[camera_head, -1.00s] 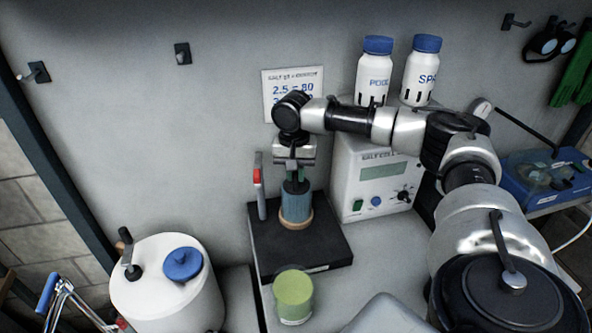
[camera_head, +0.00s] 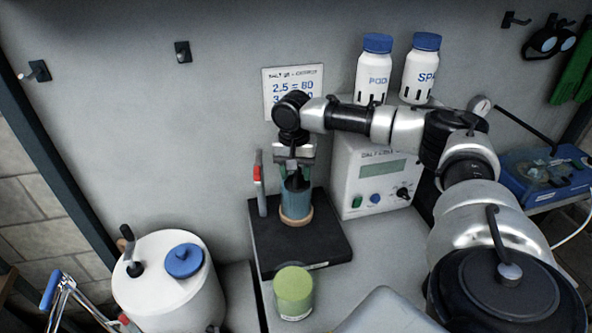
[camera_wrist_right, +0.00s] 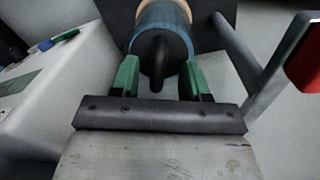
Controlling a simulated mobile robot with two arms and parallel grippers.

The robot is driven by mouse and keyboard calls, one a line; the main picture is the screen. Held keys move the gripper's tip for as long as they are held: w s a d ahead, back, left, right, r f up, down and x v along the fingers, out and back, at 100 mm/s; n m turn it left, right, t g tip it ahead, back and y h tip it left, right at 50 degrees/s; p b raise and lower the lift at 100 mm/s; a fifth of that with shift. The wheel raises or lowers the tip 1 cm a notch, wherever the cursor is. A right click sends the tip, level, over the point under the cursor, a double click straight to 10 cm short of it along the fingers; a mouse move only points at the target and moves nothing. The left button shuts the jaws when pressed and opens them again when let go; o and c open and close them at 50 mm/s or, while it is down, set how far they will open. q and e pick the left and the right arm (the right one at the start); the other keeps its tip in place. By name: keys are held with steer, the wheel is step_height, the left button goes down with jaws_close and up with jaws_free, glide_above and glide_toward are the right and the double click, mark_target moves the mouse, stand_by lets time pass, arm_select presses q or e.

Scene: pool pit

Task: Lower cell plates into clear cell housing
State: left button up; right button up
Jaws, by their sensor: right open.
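The clear blue-tinted cell housing (camera_head: 296,208) stands upright in a tan ring on a dark base plate (camera_head: 325,240). A dark cap with a black loop handle (camera_wrist_right: 158,64) is at the housing's upper end, apparently the top of the cell plates. The plates inside cannot be made out. My right gripper (camera_head: 295,170) is open just above the housing. In the right wrist view its green fingers (camera_wrist_right: 159,78) stand apart on both sides of the handle, with gaps visible. My left gripper is not in view.
A red-handled clamp post (camera_head: 259,185) stands just left of the housing. A white meter box (camera_head: 372,180) is behind right, with two blue-capped bottles (camera_head: 374,70) above it. A green-lidded jar (camera_head: 293,290) is in front. A white tank (camera_head: 165,290) is at lower left.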

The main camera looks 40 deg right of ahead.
step_height(320, 180, up, 11)
steer(key=b, duration=0.1)
steer(key=shift+w+a, duration=0.15)
steer(key=shift+w, duration=0.05)
steer(key=shift+f, duration=0.2)
stand_by(0.7)
